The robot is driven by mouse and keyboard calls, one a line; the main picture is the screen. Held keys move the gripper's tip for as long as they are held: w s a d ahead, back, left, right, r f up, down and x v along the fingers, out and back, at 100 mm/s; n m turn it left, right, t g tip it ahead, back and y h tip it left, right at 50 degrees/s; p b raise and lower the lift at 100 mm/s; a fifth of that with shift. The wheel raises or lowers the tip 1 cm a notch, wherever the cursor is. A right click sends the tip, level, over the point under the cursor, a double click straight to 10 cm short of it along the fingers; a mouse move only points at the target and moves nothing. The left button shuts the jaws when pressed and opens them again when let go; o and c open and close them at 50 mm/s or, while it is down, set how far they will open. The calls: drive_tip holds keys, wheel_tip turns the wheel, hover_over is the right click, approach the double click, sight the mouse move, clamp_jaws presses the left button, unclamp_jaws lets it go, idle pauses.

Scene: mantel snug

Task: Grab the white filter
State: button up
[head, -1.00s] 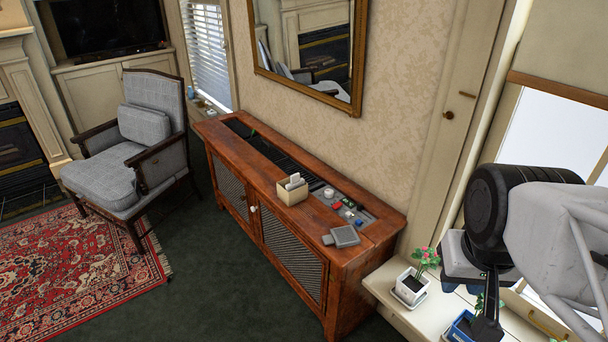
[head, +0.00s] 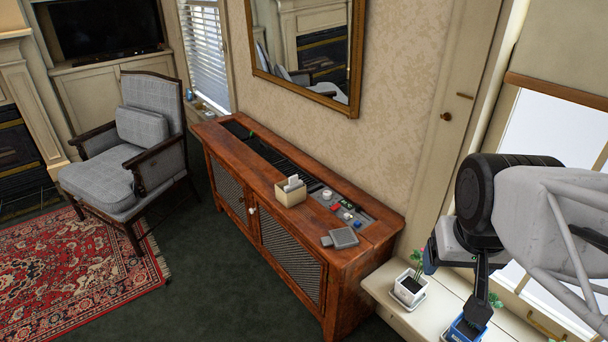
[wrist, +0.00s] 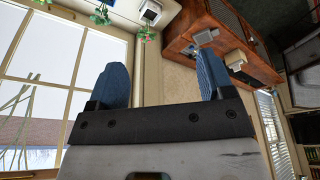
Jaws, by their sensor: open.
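A white upright piece (head: 293,183) stands in an open beige box (head: 291,196) on top of the wooden cabinet (head: 262,178). It is the likeliest white filter, but it is too small for me to be sure. The box also shows in the wrist view (wrist: 235,60), near the right fingertip in the picture but well beyond it. My gripper (wrist: 162,62) is open and empty, with two blue fingers apart. In the head view it is at the right, above the sill and well away from the box; part of it is hidden by its own body.
A grey square object (head: 342,238) lies at the cabinet's near end, beside a recessed panel with red and white knobs (head: 335,208). Potted plants (head: 409,288) stand on the pale sill (head: 440,300) below my arm. A framed mirror (head: 305,50) hangs above the cabinet.

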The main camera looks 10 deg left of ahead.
sight(294, 180)
drive_tip(key=w+a+n+t, duration=0.15)
drive_tip(key=w+t, duration=0.25)
drive_tip(key=w, duration=1.8)
drive_tip(key=w+a+f+n+t+y, duration=0.1)
drive_tip(key=w+a+f, duration=0.15)
drive_tip(key=w, duration=0.45)
drive_tip(key=w+a+f+t, duration=0.1)
drive_tip(key=w+a+f, duration=0.15)
drive_tip(key=w, duration=0.45)
drive_tip(key=w+a+f+n+t+y, duration=0.1)
drive_tip(key=w+a+f, duration=0.1)
drive_tip(key=w+a, duration=0.3)
drive_tip(key=w+a+f+n+t+y, duration=0.1)
drive_tip(key=w+a+f+n+y, duration=0.1)
drive_tip(key=w+a+f, duration=0.4)
drive_tip(key=w+a+f+n+t+y, duration=0.1)
drive_tip(key=w+a+f+y, duration=0.3)
drive_tip(key=w, duration=0.5)
drive_tip(key=w+a+f+y, duration=0.1)
drive_tip(key=a+f, duration=0.2)
drive_tip(key=f, duration=0.2)
drive_tip(key=w+a+f+n+y, duration=0.1)
drive_tip(key=a+f, duration=0.3)
drive_tip(key=f, duration=0.1)
drive_tip(key=w+a+f+n+y, duration=0.1)
drive_tip(key=w+a+f, duration=0.1)
drive_tip(key=f, duration=0.3)
drive_tip(key=shift+a+n+g+y, duration=0.25)
drive_tip(key=shift+a+g+y, duration=0.15)
drive_tip(key=shift+a, duration=0.4)
